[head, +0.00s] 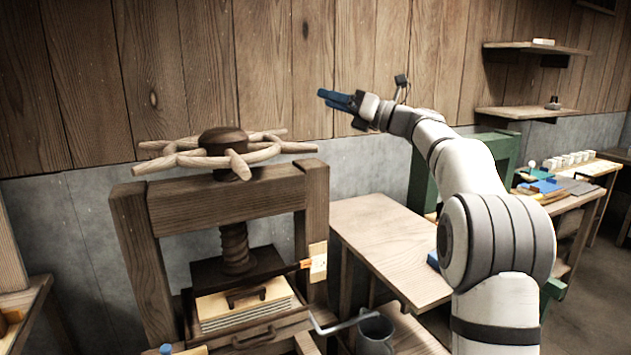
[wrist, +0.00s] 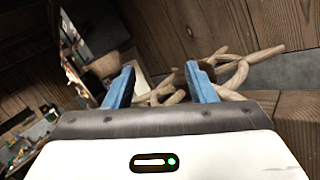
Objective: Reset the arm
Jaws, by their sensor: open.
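My gripper (head: 338,100) is raised above the wooden table in the head view, with its blue fingers pointing left toward the plank wall. In the wrist view its two blue fingers (wrist: 160,84) stand apart with nothing between them that they touch. The wooden screw press (head: 230,190) stands to the left of my arm, its spoked handwheel (head: 215,153) at the top. The handwheel also shows beyond my fingers in the wrist view (wrist: 232,75). My gripper appears clear of the press and the wall.
A wooden table (head: 385,235) stands beside the press, partly hidden by my arm. A grey bucket (head: 375,335) is low in front of it. A green frame (head: 425,180) stands behind my arm. Wall shelves (head: 530,112) and a cluttered bench (head: 575,185) are at the right.

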